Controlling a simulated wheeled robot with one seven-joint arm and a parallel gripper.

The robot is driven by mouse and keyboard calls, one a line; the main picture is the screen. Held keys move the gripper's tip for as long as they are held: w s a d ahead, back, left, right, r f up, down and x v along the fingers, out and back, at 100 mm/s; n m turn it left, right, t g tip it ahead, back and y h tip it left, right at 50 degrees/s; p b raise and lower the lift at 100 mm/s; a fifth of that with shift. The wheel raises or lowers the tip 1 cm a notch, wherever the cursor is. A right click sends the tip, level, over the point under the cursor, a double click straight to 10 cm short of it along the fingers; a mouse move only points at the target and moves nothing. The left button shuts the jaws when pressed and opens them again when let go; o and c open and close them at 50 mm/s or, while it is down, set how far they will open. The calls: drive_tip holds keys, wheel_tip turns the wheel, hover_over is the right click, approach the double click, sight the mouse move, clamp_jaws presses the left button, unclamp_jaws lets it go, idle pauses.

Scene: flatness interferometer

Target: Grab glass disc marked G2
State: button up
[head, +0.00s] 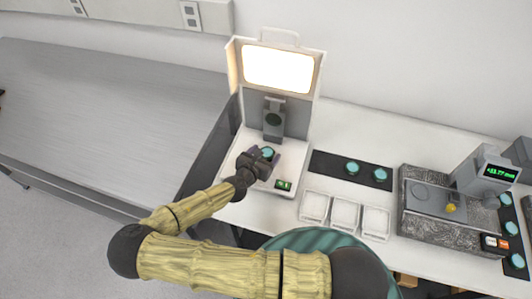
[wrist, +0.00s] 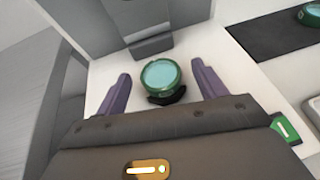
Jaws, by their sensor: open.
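A glass disc (wrist: 160,74) with a pale teal face and green rim rests on a small dark support on the white base of the lit instrument (head: 275,115). The same disc shows in the head view (head: 267,152), close to my gripper (head: 260,157). In the wrist view my gripper (wrist: 161,72) is open, with one purple finger on each side of the disc and gaps between. Two similar discs (head: 352,168) (head: 380,175) lie on a black mat (head: 330,162) to the right. No G2 mark is readable on any disc.
Three white square trays (head: 345,212) stand in front of the mat. A granite-based gauge (head: 445,208) with a green readout is at right, with several more discs (head: 511,228) beside it. The instrument's grey column (head: 273,118) rises just behind the near disc.

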sight(265, 155)
drive_tip(key=shift+w+d+f, duration=0.1)
drive_tip(key=shift+d, duration=0.1)
drive_tip(key=shift+c, duration=0.8)
drive_tip(key=c, duration=0.7)
drive_tip(key=shift+a, duration=0.1)
drive_tip(key=shift+c, duration=1.1)
wheel_tip(265, 155, up, 10)
drive_tip(key=b, duration=0.2)
